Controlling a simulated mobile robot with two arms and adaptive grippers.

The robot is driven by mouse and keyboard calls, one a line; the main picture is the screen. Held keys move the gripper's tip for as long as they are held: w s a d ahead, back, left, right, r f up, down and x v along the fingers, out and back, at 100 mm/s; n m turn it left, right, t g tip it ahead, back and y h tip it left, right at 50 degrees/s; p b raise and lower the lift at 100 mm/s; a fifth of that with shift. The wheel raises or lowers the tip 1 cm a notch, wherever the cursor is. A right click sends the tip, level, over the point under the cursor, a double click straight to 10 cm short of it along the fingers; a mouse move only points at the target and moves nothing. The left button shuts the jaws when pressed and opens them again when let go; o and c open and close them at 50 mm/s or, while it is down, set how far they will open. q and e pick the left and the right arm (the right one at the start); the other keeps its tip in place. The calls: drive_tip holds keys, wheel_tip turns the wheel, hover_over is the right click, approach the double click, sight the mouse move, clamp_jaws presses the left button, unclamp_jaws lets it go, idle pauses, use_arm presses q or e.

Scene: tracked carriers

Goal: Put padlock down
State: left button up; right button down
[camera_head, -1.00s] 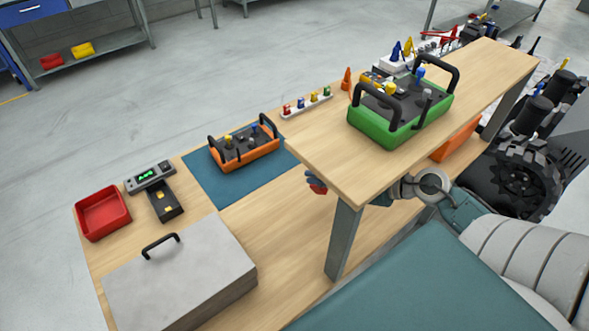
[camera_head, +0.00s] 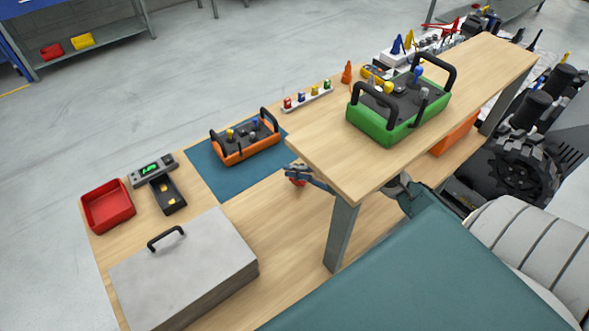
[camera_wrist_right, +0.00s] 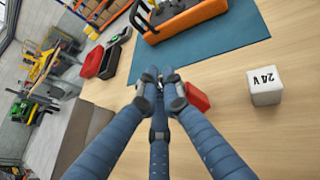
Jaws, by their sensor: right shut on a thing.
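My right gripper (camera_head: 295,172) reaches out from under the raised wooden shelf (camera_head: 330,165), above the lower bench top. It is shut on the red padlock (camera_head: 298,182), which is mostly hidden by the fingers and the shelf corner. In the right wrist view the blue fingers (camera_wrist_right: 155,82) close together, and the red body of the padlock (camera_wrist_right: 197,100) shows just right of them, over bare wood. Whether it touches the bench is unclear. My left gripper is not in view.
An orange carrier (camera_head: 248,150) sits on a blue mat (camera_head: 205,184) left of the gripper. A white 24V block (camera_wrist_right: 265,88) stands on the wood. A green carrier (camera_head: 385,130) is on the shelf. A grey box (camera_head: 190,265) and red tray (camera_head: 105,212) stand farther left.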

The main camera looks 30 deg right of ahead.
drive_tip(key=c, duration=2.4)
unclamp_jaws()
drive_tip(key=shift+f, duration=0.15)
drive_tip(key=o, duration=0.5)
drive_tip(key=shift+r, duration=0.2)
drive_tip(key=b+v, duration=0.2)
drive_tip(key=v, duration=1)
drive_tip(key=shift+b, duration=0.4)
